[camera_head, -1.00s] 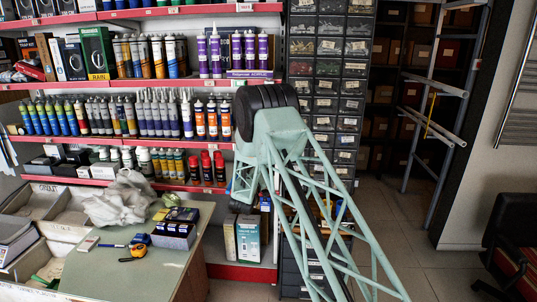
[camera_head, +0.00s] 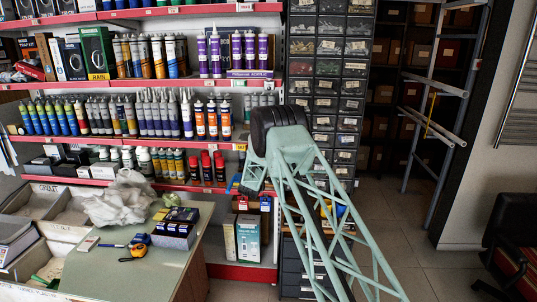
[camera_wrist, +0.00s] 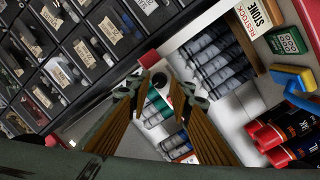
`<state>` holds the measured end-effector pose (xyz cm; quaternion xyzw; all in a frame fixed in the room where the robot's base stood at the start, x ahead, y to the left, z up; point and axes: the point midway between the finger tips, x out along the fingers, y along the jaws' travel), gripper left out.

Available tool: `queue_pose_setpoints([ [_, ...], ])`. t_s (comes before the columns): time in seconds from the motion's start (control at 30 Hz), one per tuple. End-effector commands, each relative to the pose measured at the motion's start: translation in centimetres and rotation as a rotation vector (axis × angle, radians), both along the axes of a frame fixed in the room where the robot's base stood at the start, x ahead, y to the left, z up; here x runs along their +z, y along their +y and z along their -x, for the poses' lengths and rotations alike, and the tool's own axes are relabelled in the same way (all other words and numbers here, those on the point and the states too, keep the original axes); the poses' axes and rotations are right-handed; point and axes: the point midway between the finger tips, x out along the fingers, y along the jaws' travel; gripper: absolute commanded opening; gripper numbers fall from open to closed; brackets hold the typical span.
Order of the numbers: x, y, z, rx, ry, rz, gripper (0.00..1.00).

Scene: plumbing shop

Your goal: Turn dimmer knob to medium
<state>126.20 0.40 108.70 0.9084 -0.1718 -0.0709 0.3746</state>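My gripper (camera_wrist: 162,92) shows in the wrist view with its two ribbed brown fingers apart and nothing held between them. Beyond the fingertips is a small dark round thing (camera_wrist: 159,80) by a pale surface; I cannot tell whether it is the dimmer knob or how it is turned. It looks apart from the fingers, though the gap is hard to judge. No dimmer knob can be made out in the head view, where my arm hides part of the shelf edge and drawers, and my fingers are hidden.
Black parts drawers (camera_wrist: 85,45) fill the left of the wrist view. In the head view, a counter (camera_head: 120,275) holds a tape measure (camera_head: 137,250); floor (camera_head: 415,255) at right is clear.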

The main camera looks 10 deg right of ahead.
Motion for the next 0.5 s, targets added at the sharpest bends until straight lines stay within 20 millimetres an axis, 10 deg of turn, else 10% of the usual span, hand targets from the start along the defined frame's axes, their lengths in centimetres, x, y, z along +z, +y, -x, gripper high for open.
queue_pose_setpoints([
  [0.5,0.04,-0.26,-0.59,0.000,0.000,0.000,0.18],
])
